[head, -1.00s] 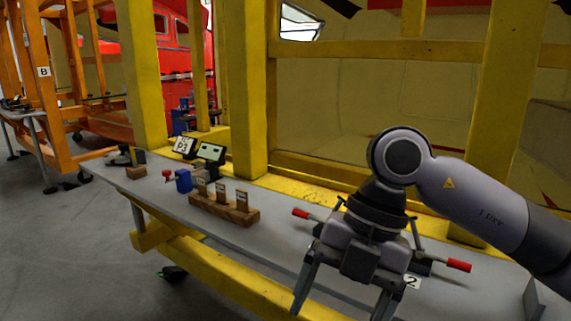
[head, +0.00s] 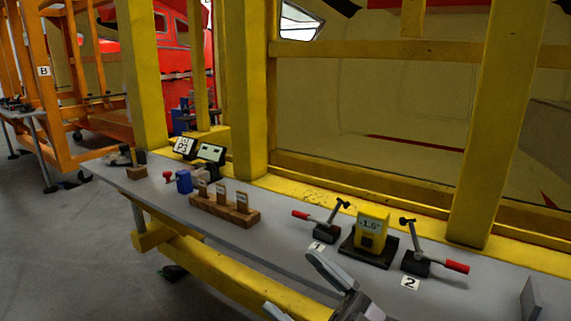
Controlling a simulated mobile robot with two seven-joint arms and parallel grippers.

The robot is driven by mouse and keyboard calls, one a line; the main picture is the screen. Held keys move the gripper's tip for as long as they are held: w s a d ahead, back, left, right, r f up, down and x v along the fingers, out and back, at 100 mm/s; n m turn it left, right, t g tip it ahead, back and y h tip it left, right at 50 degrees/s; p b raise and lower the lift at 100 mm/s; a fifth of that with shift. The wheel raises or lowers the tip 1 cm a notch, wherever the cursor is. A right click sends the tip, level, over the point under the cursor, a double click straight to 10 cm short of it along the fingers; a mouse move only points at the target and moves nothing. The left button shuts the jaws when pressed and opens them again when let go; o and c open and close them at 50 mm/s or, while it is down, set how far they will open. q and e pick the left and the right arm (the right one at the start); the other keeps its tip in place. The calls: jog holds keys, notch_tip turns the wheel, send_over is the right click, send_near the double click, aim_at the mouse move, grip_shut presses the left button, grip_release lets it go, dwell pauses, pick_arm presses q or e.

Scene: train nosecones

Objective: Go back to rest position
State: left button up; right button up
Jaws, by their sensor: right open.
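My right gripper (head: 292,281) shows at the bottom edge of the head view, left of the bench clamps. Its two fingers are spread apart with nothing between them. One finger overlaps the front edge of the grey bench (head: 285,240) in the picture. The rest of my right arm is mostly cut off by the frame. My left gripper is out of view.
A yellow device reading "-1.6" (head: 371,232) stands on a black base between two red-handled clamps (head: 325,230) (head: 417,260). A wooden block with upright pieces (head: 225,211), a blue vise (head: 184,181) and small displays (head: 211,153) stand farther left. Yellow posts rise behind.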

jog(key=d+f+m+t+h, duration=0.3)
jog(key=d+f+m+h, duration=0.3)
jog(key=f, duration=0.3)
jog(key=d+f+m+t+h, duration=0.35)
jog(key=f+m+h, duration=0.25)
jog(key=f+h, duration=0.2)
jog(key=s+d+f+m+g+h, duration=0.1)
jog(key=s+d+f+g, duration=0.3)
jog(key=f, duration=0.5)
jog(key=s+d+f+m+g+h, duration=0.1)
jog(key=s+d+f+g+h, duration=0.2)
jog(key=s+f, duration=0.5)
jog(key=shift+s+d+f+m+g+h+p, duration=0.3)
jog(key=shift+s+d+f+g+h, duration=0.15)
jog(key=shift+d+h, duration=0.3)
